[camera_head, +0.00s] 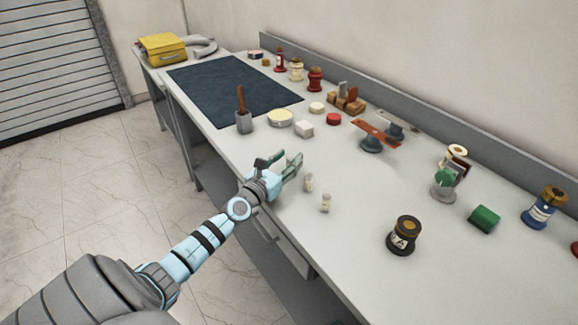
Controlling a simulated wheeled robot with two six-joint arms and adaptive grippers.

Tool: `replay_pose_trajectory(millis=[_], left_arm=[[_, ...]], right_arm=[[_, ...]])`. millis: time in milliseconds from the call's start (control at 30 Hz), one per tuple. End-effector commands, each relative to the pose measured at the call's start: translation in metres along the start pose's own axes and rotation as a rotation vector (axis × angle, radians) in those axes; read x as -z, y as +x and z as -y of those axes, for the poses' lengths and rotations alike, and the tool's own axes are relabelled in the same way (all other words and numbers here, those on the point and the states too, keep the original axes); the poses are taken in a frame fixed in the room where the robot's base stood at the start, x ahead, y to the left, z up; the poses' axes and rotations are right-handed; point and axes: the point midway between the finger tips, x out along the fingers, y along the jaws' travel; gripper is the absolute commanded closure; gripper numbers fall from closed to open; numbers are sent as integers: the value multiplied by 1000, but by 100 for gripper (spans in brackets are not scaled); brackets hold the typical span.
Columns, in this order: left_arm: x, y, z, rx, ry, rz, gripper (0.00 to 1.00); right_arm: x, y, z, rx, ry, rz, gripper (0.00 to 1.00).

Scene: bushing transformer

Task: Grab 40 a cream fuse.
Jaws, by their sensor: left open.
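My left gripper (281,161) is open and empty beside the first fuse, over the bench's front edge. Its fingers are apart, and it does not appear to hold anything. My right gripper is not in view.
A dark mat (232,88) covers the bench's far left. A grey cup with a brown handle (243,121), a white block (304,129) and a red disc (333,119) stand behind the gripper. A black spool (404,236) stands at right. Bench between fuses and spool is clear.

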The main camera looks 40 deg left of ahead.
Motion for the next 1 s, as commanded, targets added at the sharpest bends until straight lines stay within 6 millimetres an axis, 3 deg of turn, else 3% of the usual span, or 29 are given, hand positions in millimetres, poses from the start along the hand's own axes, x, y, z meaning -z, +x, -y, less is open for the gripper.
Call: replay_pose_trajectory(millis=[100,300,567,867,1000], left_arm=[[4,14,0,-1,-3,1,59],[2,15,0,0,-6,0,60],[2,15,-1,-1,-6,0,100],[1,15,0,-1,-6,0,100],[-9,15,0,0,-5,0,100]], right_arm=[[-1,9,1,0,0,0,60],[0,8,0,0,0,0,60],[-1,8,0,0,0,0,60],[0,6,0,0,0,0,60],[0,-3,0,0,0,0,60]])
